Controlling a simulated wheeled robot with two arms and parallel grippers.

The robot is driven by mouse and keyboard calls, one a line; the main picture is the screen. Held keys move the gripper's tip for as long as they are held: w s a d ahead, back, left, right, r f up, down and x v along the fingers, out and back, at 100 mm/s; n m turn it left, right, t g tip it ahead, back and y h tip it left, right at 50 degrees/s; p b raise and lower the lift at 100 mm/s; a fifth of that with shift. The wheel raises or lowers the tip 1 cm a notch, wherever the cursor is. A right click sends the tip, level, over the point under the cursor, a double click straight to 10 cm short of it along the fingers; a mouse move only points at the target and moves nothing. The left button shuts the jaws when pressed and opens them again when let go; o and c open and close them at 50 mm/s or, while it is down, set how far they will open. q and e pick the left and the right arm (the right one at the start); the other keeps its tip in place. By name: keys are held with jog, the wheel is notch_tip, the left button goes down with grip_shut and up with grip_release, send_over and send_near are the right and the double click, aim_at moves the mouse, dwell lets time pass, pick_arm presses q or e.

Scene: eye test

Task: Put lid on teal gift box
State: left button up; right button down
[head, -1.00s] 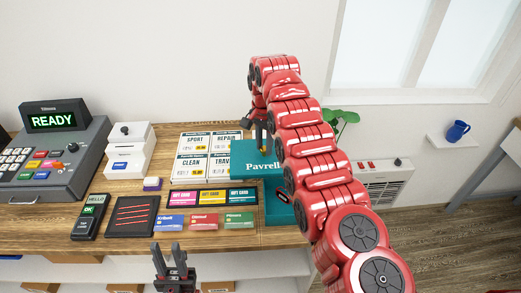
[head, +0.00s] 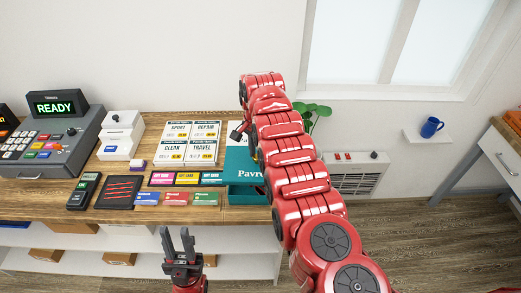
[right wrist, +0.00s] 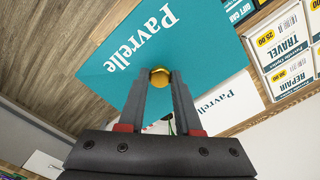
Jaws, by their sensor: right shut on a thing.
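The teal lid (head: 238,166) with white "Pavrelle" lettering hangs from my right gripper (head: 255,152) over the right end of the counter. In the right wrist view, my right gripper (right wrist: 160,82) is shut on the lid's gold knob (right wrist: 160,76), and the lid (right wrist: 140,45) fills the upper middle. The teal gift box (head: 243,196) shows below the lid's front edge in the head view, partly covered by the lid and my right arm. I cannot tell whether lid and box touch. My left gripper (head: 179,240) is open and empty in front of the counter.
A card reader (head: 84,190), a black pad (head: 119,192) and a cash register (head: 45,140) are farther left. A plant (head: 312,112) stands behind my right arm.

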aim_at(257, 164)
jog(key=shift+w+f, duration=0.1)
jog(key=shift+f, duration=0.3)
jog(key=shift+d+f+b, duration=0.2)
jog(key=shift+f+b, duration=0.35)
jog(key=shift+f, duration=0.4)
notch_tip(257, 164, down, 2)
jog(key=shift+a+f+b, duration=0.1)
jog(key=shift+f+b, duration=0.1)
jog(key=shift+b, duration=0.5)
jog(key=shift+f+b, duration=0.55)
jog(key=shift+f+b, duration=1.15)
jog(key=shift+f, duration=0.05)
dwell(0.6)
jog(key=c, duration=0.5)
grip_release()
